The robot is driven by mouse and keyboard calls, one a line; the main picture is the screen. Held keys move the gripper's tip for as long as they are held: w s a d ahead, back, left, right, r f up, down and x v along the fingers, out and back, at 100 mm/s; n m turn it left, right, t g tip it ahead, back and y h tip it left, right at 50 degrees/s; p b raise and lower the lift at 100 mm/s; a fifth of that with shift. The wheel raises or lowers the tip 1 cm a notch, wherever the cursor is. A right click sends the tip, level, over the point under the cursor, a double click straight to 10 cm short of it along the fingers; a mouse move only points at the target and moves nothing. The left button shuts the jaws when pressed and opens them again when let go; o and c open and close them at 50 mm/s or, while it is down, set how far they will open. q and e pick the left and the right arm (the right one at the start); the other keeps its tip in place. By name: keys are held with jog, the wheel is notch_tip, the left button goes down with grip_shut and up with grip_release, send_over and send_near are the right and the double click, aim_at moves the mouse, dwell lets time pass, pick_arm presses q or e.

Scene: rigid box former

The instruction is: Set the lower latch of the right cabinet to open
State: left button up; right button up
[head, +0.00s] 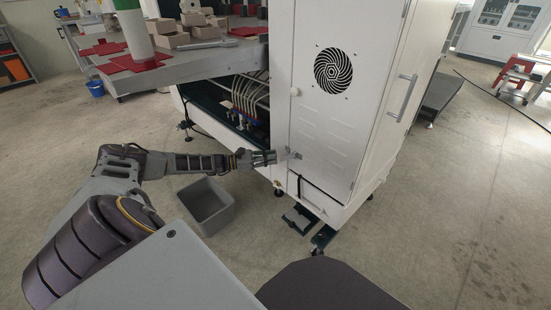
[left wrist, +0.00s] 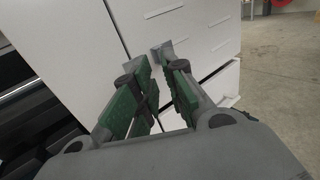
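The white right cabinet (head: 335,120) stands in the middle of the head view, its door carrying a round black vent. The lower latch (head: 294,154) is a small grey piece at the door's left edge; in the left wrist view it shows as a grey piece (left wrist: 162,50) just beyond the fingertips. My left gripper (head: 272,157) is at the latch's height, just left of it. In the left wrist view its green-padded fingers (left wrist: 160,72) are apart, with the latch near their tips; contact cannot be told. My right gripper is not in view.
A small upper latch (head: 294,91) sits higher on the same door edge. A grey bin (head: 206,205) stands on the floor below my left forearm. A grey table (head: 190,66) with boxes is at the upper left.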

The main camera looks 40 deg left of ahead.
pick_arm(q)
jog(key=v, duration=0.9)
jog(key=shift+s, duration=0.25)
